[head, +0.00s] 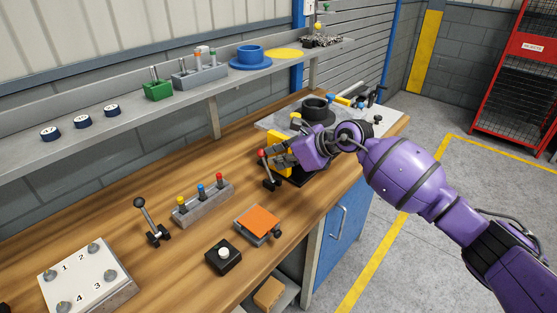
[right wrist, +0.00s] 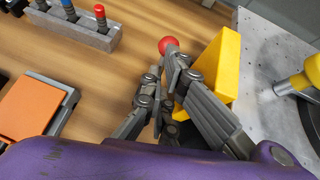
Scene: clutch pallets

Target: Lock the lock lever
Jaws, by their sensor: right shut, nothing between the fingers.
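A lever with a red ball knob (head: 262,153) stands on the workbench beside a yellow block (head: 281,146); I take it for the lock lever. Its shaft leans up and to the left from a dark base (head: 271,185). In the right wrist view the red knob (right wrist: 168,45) shows just beyond my fingertips, and the yellow block (right wrist: 222,70) is to their right. My right gripper (head: 277,153) is shut and empty, close to the lever; its fingers hide most of the shaft in the wrist view (right wrist: 166,68). I cannot tell whether they touch it. My left gripper is not in view.
A block with yellow, blue and red plungers (head: 203,203), a black-knobbed lever (head: 147,217), an orange pad (head: 258,220) and a black button box (head: 223,257) stand on the bench to the left and front. A grey shelf (head: 185,108) runs above the back.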

